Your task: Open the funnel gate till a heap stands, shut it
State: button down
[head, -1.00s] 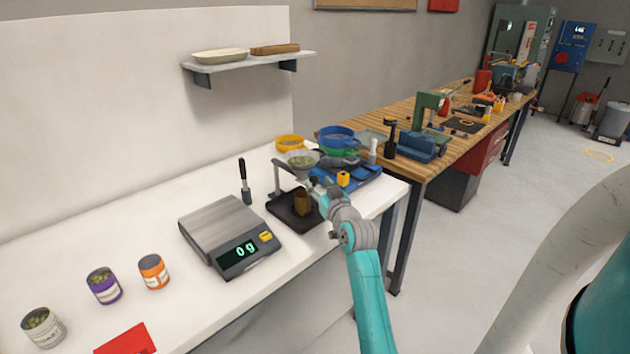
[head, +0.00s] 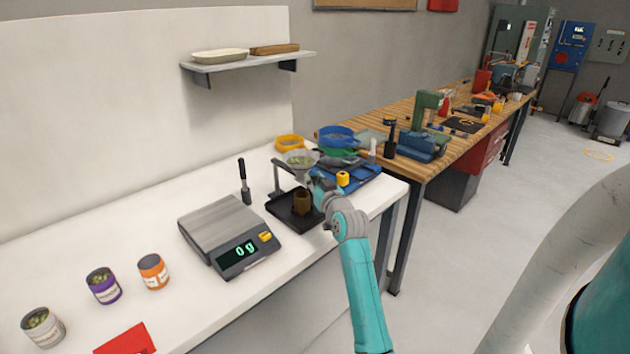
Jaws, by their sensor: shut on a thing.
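The funnel (head: 300,158) is a grey cone with greenish grains in it, held by a stand on the white bench. My gripper (head: 316,184) is just below and right of the funnel, at the gate. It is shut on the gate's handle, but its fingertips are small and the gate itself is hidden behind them. I cannot tell how far the gate is open, and no heap can be made out in the cup.
A scale (head: 228,235) reading 0 g stands left of the tray, with a dark-handled tool (head: 244,180) behind it. Sieves (head: 337,136) and a blue tray (head: 352,177) crowd the right. Open cans (head: 103,286) stand at the front left.

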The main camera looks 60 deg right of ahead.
jog(key=shift+s, duration=0.1)
jog(key=shift+s+a, duration=0.15)
jog(key=shift+s, duration=0.45)
jog(key=shift+s+a, duration=0.15)
jog(key=shift+s, duration=0.45)
jog(key=c, duration=1)
grip_release()
jog(key=shift+o, duration=0.2)
jog(key=v, duration=1.2)
jog(key=shift+w, duration=0.1)
